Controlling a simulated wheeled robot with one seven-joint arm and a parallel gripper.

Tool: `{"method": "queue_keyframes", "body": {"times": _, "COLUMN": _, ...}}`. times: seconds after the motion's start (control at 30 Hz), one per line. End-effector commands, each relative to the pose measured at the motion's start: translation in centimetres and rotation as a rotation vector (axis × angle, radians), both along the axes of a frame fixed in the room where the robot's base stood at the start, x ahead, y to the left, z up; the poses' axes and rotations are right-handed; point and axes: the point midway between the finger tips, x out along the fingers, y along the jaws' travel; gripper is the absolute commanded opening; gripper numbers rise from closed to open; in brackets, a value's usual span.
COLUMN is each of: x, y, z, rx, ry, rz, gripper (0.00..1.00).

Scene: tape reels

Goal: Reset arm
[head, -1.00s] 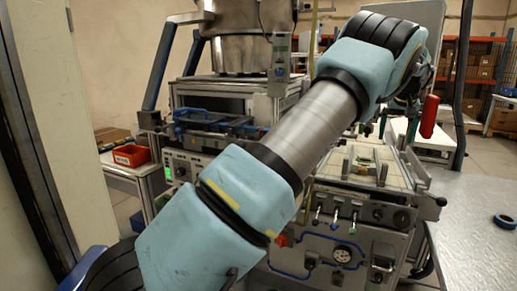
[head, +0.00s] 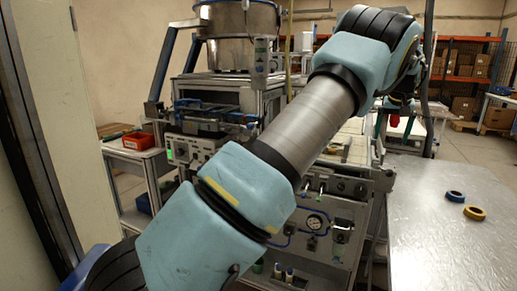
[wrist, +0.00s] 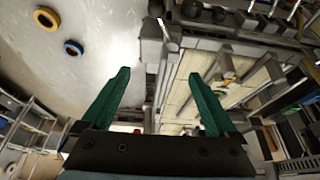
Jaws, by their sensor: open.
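My gripper shows in the wrist view (wrist: 158,100) with its two green fingers spread wide and nothing between them. In the head view my arm reaches up to the right, and the gripper (head: 388,122) hangs partly hidden at its far end, above and behind the edge of the machine. A blue tape reel (head: 455,196) and a yellow tape reel (head: 474,213) lie on the grey table (head: 420,235) at the right. The wrist view also shows the yellow reel (wrist: 46,18) and the blue reel (wrist: 73,48), well apart from the fingers.
A machine with a control panel (head: 325,215) stands in the middle, partly behind my arm. A red bin (head: 138,141) sits on a side stand at the left. A metal drum (head: 240,35) is at the back. The table around the reels is clear.

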Motion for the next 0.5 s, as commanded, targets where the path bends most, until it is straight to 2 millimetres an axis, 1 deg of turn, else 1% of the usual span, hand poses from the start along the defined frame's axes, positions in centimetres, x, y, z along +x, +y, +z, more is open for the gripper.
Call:
{"method": "queue_keyframes", "body": {"times": 0.03, "x": 0.3, "y": 0.8, "z": -0.1, "rx": 0.0, "ry": 0.004, "rz": 0.009, "gripper": 0.94}}
{"method": "queue_keyframes", "body": {"times": 0.17, "x": 1.0, "y": 3.0, "z": -0.3, "rx": 0.001, "ry": 0.017, "rz": 0.03, "gripper": 0.94}}
{"method": "queue_keyframes", "body": {"times": 0.27, "x": 1.7, "y": 5.2, "z": -0.5, "rx": 0.002, "ry": 0.027, "rz": 0.052, "gripper": 0.94}}
{"method": "queue_keyframes", "body": {"times": 0.37, "x": 2.3, "y": 8.1, "z": -0.9, "rx": 0.002, "ry": 0.041, "rz": 0.079, "gripper": 0.94}}
{"method": "queue_keyframes", "body": {"times": 0.47, "x": 2.7, "y": 11.6, "z": -1.3, "rx": 0.004, "ry": 0.056, "rz": 0.108, "gripper": 0.94}}
{"method": "queue_keyframes", "body": {"times": 0.5, "x": 2.8, "y": 13.2, "z": -1.5, "rx": 0.004, "ry": 0.065, "rz": 0.121, "gripper": 0.94}}
